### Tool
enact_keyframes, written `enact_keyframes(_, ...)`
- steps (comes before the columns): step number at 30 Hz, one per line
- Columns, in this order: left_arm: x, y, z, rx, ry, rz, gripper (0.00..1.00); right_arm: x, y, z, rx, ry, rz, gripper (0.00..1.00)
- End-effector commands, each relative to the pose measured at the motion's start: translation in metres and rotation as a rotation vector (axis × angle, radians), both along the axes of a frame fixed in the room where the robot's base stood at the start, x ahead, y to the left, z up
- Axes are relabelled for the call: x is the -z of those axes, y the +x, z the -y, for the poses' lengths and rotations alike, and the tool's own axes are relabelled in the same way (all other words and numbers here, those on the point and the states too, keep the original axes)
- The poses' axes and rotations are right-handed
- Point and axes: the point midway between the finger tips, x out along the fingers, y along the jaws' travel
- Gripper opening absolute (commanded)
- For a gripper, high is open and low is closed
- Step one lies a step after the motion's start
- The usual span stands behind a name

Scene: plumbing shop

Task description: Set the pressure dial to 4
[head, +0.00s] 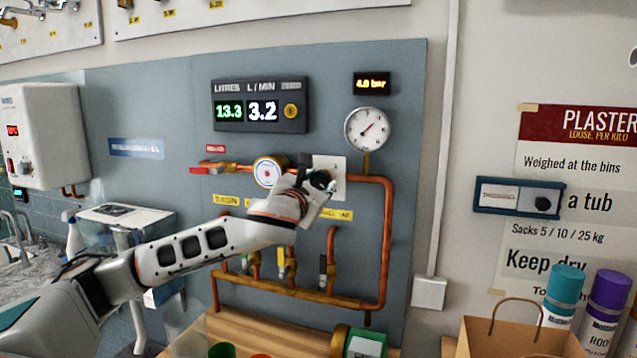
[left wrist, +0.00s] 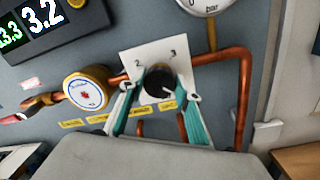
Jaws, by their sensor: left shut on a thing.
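The pressure dial is a black round knob (left wrist: 160,83) on a white plate (head: 338,167); the plate's numbers 2 and 3 show in the left wrist view. A pale mark on the knob points to the lower right; the number there is hidden. My left gripper (head: 318,184) has its teal-and-white fingers around the knob, one on each side, shut on it. A small display (head: 373,83) reads 4.0 bar. The round pressure gauge (head: 367,130) below it has its needle pointing up and right. My right gripper is not in view.
Copper pipe (head: 387,240) runs right of the dial and below. A round blue-rimmed meter (left wrist: 86,92) sits left of the dial. A counter display (head: 260,105) reads 13.3 and 3.2. Several valves are below. A paper bag (head: 520,338) and cans stand at the lower right.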

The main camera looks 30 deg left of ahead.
Motion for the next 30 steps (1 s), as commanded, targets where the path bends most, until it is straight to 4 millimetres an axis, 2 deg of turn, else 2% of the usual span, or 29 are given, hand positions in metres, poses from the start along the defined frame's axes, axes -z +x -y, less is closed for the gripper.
enact_keyframes(8,0.000,0.000,0.000,-0.001,0.004,-0.001,0.11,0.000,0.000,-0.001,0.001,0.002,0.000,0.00)
enact_keyframes(9,0.000,0.000,0.000,-0.001,0.003,0.000,0.35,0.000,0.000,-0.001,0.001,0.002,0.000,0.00)
enact_keyframes(11,0.000,0.000,0.000,-0.001,0.003,0.000,0.49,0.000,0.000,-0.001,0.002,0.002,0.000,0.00)
enact_keyframes(23,0.000,-0.003,0.001,0.000,0.001,0.000,0.49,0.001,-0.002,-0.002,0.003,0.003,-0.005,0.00)
enact_keyframes(26,0.001,-0.012,0.003,0.001,0.003,-0.001,0.49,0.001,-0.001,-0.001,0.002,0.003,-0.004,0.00)
enact_keyframes(30,0.001,-0.035,0.010,0.002,0.004,-0.001,0.49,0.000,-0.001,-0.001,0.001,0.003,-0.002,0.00)
